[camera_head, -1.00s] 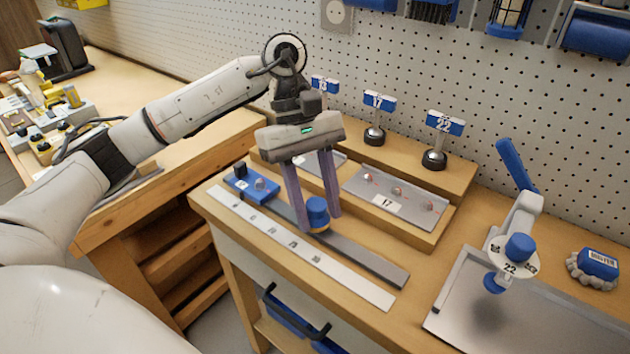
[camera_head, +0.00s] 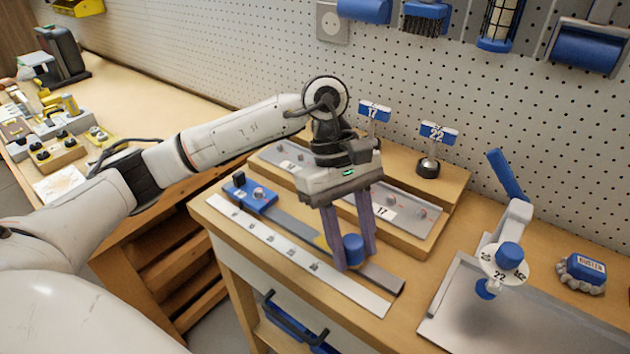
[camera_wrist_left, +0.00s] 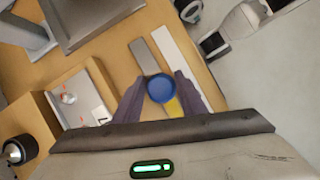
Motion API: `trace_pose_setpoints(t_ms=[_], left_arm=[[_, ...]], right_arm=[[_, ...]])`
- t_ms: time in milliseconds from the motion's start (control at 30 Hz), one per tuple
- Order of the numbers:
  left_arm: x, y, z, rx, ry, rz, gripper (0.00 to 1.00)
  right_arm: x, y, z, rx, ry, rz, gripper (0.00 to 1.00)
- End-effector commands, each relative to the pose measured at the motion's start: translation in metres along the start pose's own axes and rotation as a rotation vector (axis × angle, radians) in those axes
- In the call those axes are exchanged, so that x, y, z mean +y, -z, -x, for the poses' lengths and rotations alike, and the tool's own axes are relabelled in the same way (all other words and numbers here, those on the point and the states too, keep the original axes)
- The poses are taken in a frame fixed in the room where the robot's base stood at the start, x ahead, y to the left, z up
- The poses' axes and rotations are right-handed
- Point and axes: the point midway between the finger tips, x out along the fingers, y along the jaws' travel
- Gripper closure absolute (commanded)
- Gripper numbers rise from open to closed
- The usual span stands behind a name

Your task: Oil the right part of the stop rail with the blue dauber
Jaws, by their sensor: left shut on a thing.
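My left gripper (camera_head: 355,262) points down over the right half of the stop rail and is shut on the blue dauber (camera_head: 353,249). The dauber also shows between the fingers in the left wrist view (camera_wrist_left: 160,88). The stop rail (camera_head: 381,279) is a dark grey strip with a blue stop block (camera_head: 250,196) at its left end. Its right end is bare beyond the fingers. A yellow patch (camera_head: 321,241) shows just left of the dauber. I cannot tell whether the dauber's underside touches the rail. My right gripper is out of view.
A pale marked ruler strip (camera_head: 300,262) lies along the front edge. Behind the rail is a raised wooden step with a metal plate labelled 17 (camera_head: 428,226). A numbered device with a blue lever (camera_head: 508,175) stands on a metal tray (camera_head: 440,318) at the right.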

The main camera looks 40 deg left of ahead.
Motion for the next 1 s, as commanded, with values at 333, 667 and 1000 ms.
trace_pose_setpoints(t_ms=[333, 667, 1000], left_arm=[[0.010, -0.026, -0.011, -0.002, 0.000, 0.003, 0.83], [0.019, -0.047, -0.019, -0.001, -0.001, 0.011, 0.83], [0.011, -0.024, -0.013, 0.002, 0.000, 0.003, 0.83]], right_arm=[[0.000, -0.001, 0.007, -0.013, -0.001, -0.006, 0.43], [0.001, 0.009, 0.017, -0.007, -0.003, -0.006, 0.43], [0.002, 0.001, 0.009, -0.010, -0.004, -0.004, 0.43]])
